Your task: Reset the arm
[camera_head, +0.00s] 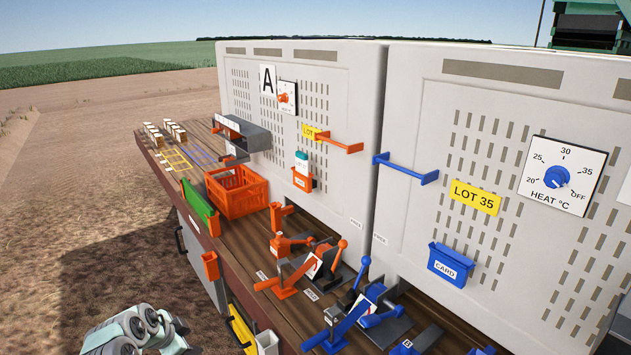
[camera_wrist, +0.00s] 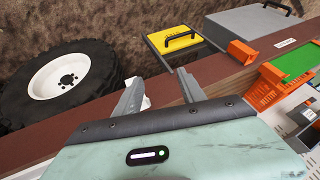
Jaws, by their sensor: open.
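My gripper (camera_wrist: 160,92) shows in the wrist view with its two grey fingers apart and nothing clearly between them. It hangs over the brown edge of the wooden bench, and a small white thing lies partly hidden behind the left finger. In the head view part of my arm (camera_head: 135,330) shows at the bottom left, in front of the bench and away from the levers. The fingers cannot be seen in that view.
An orange crate (camera_head: 237,192), orange levers (camera_head: 285,265) and blue levers (camera_head: 345,320) stand on the bench (camera_head: 262,250).

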